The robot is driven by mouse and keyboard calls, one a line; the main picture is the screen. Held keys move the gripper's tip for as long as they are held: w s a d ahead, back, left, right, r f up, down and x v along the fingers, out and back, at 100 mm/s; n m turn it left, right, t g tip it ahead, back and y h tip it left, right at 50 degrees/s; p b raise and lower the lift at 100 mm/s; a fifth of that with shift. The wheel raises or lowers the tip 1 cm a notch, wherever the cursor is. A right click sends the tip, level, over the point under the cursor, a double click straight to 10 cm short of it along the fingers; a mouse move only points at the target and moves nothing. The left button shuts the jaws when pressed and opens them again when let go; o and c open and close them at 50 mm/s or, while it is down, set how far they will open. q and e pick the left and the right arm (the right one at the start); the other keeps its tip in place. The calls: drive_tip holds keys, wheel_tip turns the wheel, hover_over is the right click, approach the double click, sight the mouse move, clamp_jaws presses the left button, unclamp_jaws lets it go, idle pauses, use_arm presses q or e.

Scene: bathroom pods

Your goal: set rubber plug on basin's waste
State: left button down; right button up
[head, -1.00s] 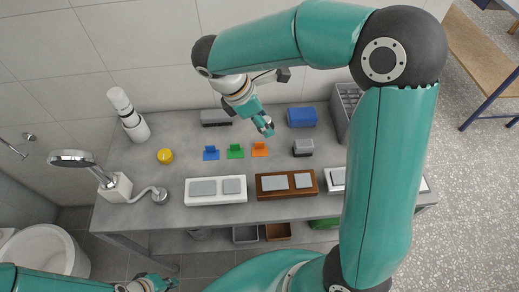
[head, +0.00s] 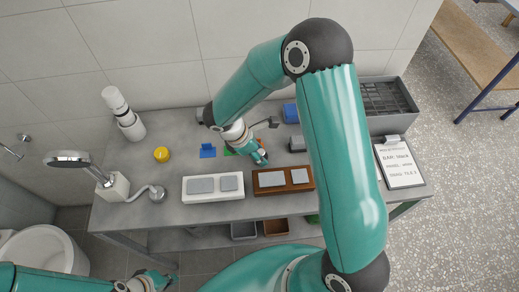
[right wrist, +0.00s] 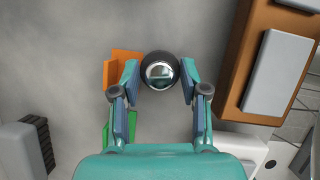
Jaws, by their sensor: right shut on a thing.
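My right gripper (head: 262,158) reaches down over the worktop, behind the brown unit. In the right wrist view its fingers (right wrist: 160,85) are shut on a round black piece with a shiny metal middle (right wrist: 160,70), which looks like the rubber plug. Whether it touches the worktop I cannot tell. My left gripper (head: 152,281) is low at the lower left, away from the worktop; its fingers are too small to judge. A white rounded bowl (head: 62,258), possibly the basin, stands at the lower left; I see no waste in it for sure.
A white unit (head: 213,197) and a brown unit (head: 284,191) with grey plates line the front edge. An orange piece (right wrist: 119,68) sits beside the held piece. A yellow cup (head: 161,154), shower head (head: 70,159), grey crate (head: 390,105) and clipboard (head: 400,167) stand around.

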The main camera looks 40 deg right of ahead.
drive_tip(key=shift+f, duration=0.2)
drive_tip(key=o, duration=1.1)
drive_tip(key=shift+r, duration=0.1)
